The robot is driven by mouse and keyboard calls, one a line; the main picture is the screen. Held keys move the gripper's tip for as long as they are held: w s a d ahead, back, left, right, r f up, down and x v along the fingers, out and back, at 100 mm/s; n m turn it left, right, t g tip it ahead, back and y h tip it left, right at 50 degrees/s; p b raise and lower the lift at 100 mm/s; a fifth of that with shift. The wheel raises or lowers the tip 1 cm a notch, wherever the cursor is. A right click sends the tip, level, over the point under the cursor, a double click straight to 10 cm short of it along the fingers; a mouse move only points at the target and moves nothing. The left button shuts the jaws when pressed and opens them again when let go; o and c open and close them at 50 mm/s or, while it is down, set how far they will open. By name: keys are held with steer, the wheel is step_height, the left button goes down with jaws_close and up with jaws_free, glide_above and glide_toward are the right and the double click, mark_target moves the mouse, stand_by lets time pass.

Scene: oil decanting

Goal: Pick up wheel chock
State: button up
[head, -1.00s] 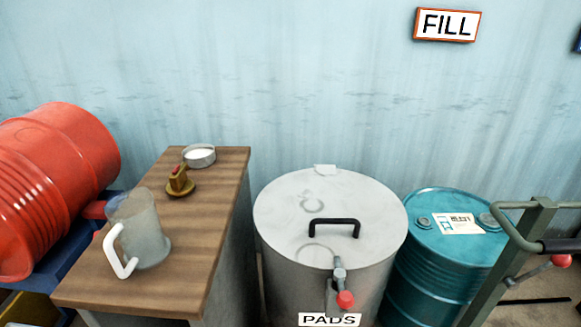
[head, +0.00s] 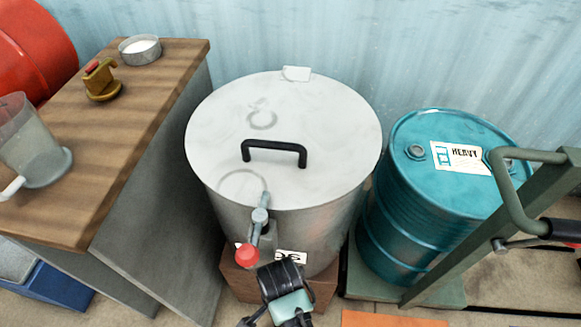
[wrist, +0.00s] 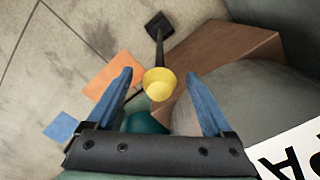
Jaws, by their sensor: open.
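In the wrist view, a yellow knob (wrist: 160,84) tops a thin dark rod that runs down to a small black block (wrist: 159,24) on the floor. This looks like the wheel chock with a tall handle, though its shape is hard to tell. My gripper (wrist: 160,74) is open, its two blue fingers to the left and right of the knob, with visible gaps on both sides. In the head view my gripper (head: 278,321) shows at the bottom edge, in front of the grey drum; its fingertips and the chock are not clearly visible there.
The grey lidded drum (head: 300,110) stands on a brown plinth (head: 234,280), close to my gripper. Its red-knobbed tap (head: 247,254) juts forward. A teal drum (head: 400,230) and a green cart frame (head: 500,227) are on the right. The wooden-topped bench (head: 150,90) is on the left. An orange patch (wrist: 112,77) lies on the floor.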

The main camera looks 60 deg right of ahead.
step_height(320, 180, down, 5)
steer(key=shift+s+d+f+b, duration=0.1)
steer(key=shift+f+b, duration=0.05)
steer(key=shift+b, duration=1.1)
steer(key=shift+c, duration=0.2)
jaws_close()
